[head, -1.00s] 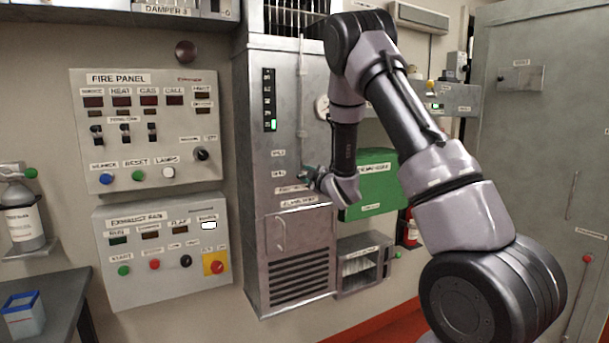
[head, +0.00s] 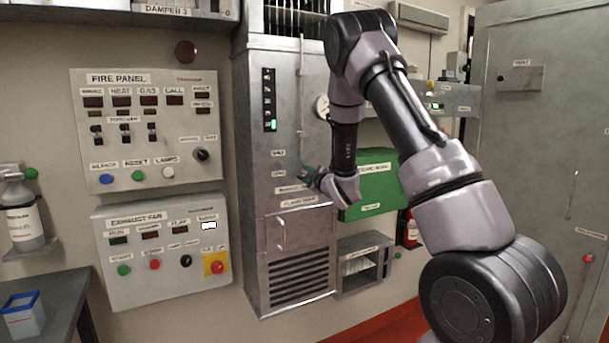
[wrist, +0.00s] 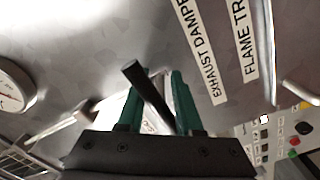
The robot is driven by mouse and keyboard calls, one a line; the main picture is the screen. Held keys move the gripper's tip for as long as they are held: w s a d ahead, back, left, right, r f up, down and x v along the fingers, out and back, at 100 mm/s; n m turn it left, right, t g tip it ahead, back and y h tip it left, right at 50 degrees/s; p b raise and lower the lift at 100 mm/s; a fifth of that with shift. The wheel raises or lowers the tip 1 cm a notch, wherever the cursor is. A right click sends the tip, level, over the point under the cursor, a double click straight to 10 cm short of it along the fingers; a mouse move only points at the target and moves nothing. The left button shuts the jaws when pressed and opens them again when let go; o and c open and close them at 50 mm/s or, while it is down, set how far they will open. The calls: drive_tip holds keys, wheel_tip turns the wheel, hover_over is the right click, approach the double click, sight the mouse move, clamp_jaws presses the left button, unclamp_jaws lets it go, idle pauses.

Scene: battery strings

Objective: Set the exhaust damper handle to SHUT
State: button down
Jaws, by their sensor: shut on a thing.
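The exhaust damper handle is a dark bar (wrist: 148,92) that stands between the two green fingers of my gripper (wrist: 152,88) in the wrist view. My gripper is shut on it. The EXHAUST DAMPER label (wrist: 199,52) is on the metal panel beside it. In the head view my gripper (head: 309,173) is at the face of the grey metal duct cabinet (head: 255,180), just above its label strips. Two small position labels (head: 279,163) sit left of my gripper, too small to read surely. The handle is hidden by my gripper in the head view.
A thin vertical rod (head: 302,90) runs down the cabinet above my gripper. A round gauge (head: 322,107) and a green box (head: 370,185) are to the right. The fire panel (head: 125,172) and exhaust fan panel (head: 130,287) are on the left wall.

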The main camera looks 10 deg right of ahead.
sight(299, 149)
idle(0.3)
wheel_tip(299, 149, up, 7)
drive_tip(key=shift+r, duration=0.3)
drive_tip(key=c, duration=0.9)
unclamp_jaws()
drive_tip(key=shift+r, duration=0.1)
drive_tip(key=shift+s+d+f, duration=0.15)
drive_tip(key=shift+s+f, duration=0.05)
drive_tip(key=shift+s, duration=0.15)
drive_tip(key=v, duration=1)
drive_tip(key=shift+r, duration=0.1)
